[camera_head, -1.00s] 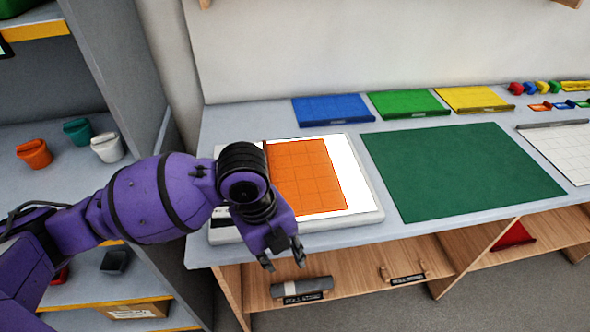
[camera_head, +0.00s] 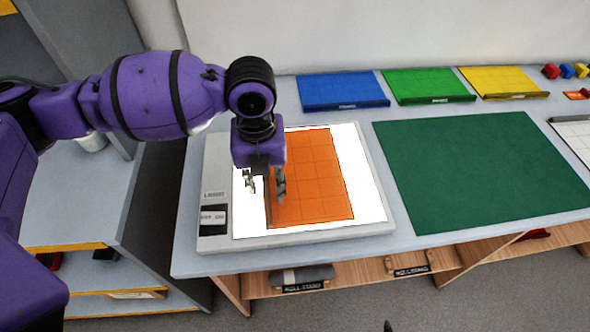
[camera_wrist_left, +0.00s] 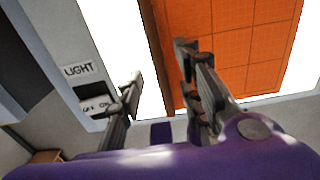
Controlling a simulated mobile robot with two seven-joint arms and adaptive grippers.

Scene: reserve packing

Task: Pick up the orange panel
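The orange panel (camera_head: 310,180) lies flat on the lit white light box (camera_head: 372,190), marked with a grid and with a darker strip along its left edge. My left gripper (camera_head: 265,190) is over the panel's left edge, its fingers apart with nothing seen between them. In the left wrist view, the fingers of the left gripper (camera_wrist_left: 160,90) straddle the left edge of the orange panel (camera_wrist_left: 235,45). One finger is over the white surface and the other over the orange. I cannot tell whether they touch it. My right gripper is not in view.
A green mat (camera_head: 470,170) lies right of the light box. Blue (camera_head: 343,89), green (camera_head: 428,85) and yellow (camera_head: 502,81) panels lie along the back of the table. A light switch (camera_head: 213,218) is at the box's left. Shelves stand left and below.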

